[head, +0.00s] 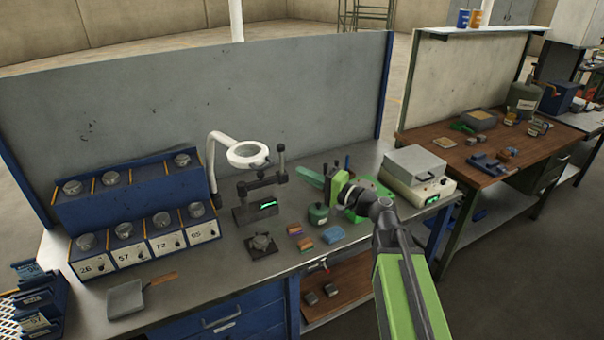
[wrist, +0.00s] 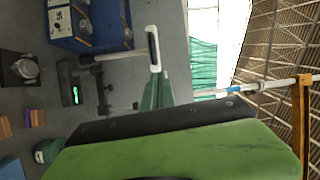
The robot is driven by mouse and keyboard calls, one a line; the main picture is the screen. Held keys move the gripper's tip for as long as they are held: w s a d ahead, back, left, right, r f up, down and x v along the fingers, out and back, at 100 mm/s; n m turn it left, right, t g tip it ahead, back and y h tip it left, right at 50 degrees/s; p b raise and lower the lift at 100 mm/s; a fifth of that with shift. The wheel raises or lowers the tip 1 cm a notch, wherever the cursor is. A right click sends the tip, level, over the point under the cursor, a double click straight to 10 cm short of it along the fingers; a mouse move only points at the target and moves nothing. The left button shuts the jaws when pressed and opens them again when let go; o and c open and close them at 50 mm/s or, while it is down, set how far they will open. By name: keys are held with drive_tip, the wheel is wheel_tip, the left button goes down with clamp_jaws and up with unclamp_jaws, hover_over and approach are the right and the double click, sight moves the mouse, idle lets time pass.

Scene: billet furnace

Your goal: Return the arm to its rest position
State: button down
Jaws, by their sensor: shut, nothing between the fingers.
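My gripper (head: 312,178) is in the head view above the back right part of the grey workbench (head: 205,285). My green arm reaches in from the lower right, and the gripper points left. The gripper is shut and empty, and it appears clear of the bench top. In the wrist view, a large green and black part of my own arm end fills the lower right, and the bench items lie to the left.
Near the gripper stand a white ring lamp (head: 248,154), a black stand gauge with a green display (head: 255,210), a green pot (head: 318,213) and a grey-lidded box (head: 415,165). A blue rack with numbered bins (head: 130,200) is at left. A pan (head: 125,300) lies in front.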

drive_tip(key=s+d+f+n+g+h+b, duration=0.2)
drive_tip(key=f, duration=0.6)
drive_tip(key=s+d+f+n+g+h+b, duration=0.1)
drive_tip(key=s+d+f+g+h+b, duration=0.15)
drive_tip(key=f, duration=0.55)
drive_tip(key=s+d+f+n+g+h+b, duration=0.1)
drive_tip(key=s+f+n+h+b, duration=0.15)
drive_tip(key=f, duration=0.65)
drive_tip(key=s+d+f+g+h, duration=0.2)
drive_tip(key=s+d+f+h, duration=0.1)
drive_tip(key=d, duration=0.5)
drive_tip(key=s+d+f+g+h, duration=0.2)
drive_tip(key=s+d+f+h, duration=0.2)
drive_tip(key=s+d+h, duration=0.1)
drive_tip(key=s+d, duration=0.1)
drive_tip(key=d, duration=0.1)
drive_tip(key=shift+s+d+f+g+h, duration=0.15)
drive_tip(key=shift+d+f+g+h, duration=0.15)
drive_tip(key=shift+d+g, duration=0.05)
